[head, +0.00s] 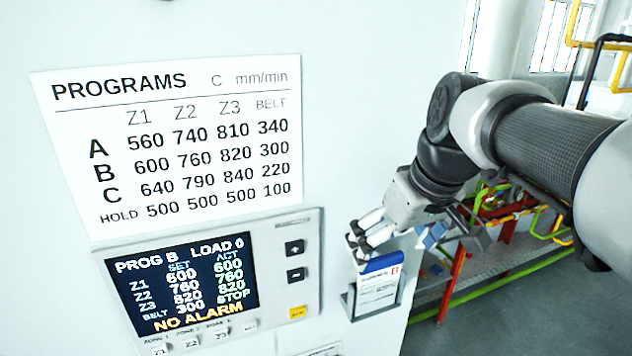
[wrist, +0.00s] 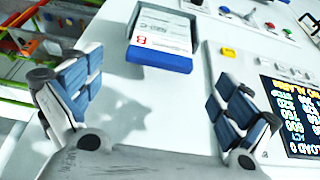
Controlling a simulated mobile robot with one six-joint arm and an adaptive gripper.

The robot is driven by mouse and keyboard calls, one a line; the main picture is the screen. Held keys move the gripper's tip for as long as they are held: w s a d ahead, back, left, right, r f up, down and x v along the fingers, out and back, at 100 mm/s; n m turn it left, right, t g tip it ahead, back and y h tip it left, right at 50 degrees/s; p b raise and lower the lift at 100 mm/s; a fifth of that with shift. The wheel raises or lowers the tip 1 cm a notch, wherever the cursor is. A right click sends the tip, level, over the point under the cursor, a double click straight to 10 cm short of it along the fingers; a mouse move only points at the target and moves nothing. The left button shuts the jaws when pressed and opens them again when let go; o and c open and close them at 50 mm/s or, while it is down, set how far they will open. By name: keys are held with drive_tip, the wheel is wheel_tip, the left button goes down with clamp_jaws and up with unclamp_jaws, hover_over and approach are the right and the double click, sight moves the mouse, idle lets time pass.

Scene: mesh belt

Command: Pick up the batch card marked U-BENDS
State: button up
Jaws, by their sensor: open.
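A batch card (head: 380,283) with a blue top band and a small red mark stands in a grey holder (head: 349,301) on the white panel. Its printing is too small to read, so I cannot tell whether it says U-BENDS. In the wrist view the card (wrist: 161,33) appears upside down, its blue band towards my gripper. My gripper (head: 362,246) is just above the card's top edge in the head view. In the wrist view the two blue-padded fingers of my gripper (wrist: 158,98) are spread apart with nothing between them; the card is beyond them.
A control display (head: 183,286) reading PROG B and NO ALARM is left of the card, with keys (head: 296,262) beside it. A PROGRAMS chart (head: 175,140) hangs above. At the right is a red-framed rack (head: 456,270) with pipes. Coloured buttons (wrist: 229,52) show in the wrist view.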

sight(383, 258)
drive_tip(key=x, duration=0.3)
drive_tip(key=shift+w+f, duration=0.1)
drive_tip(key=shift+f, duration=0.1)
drive_tip(key=shift+c, duration=0.2)
drive_tip(key=c, duration=1.2)
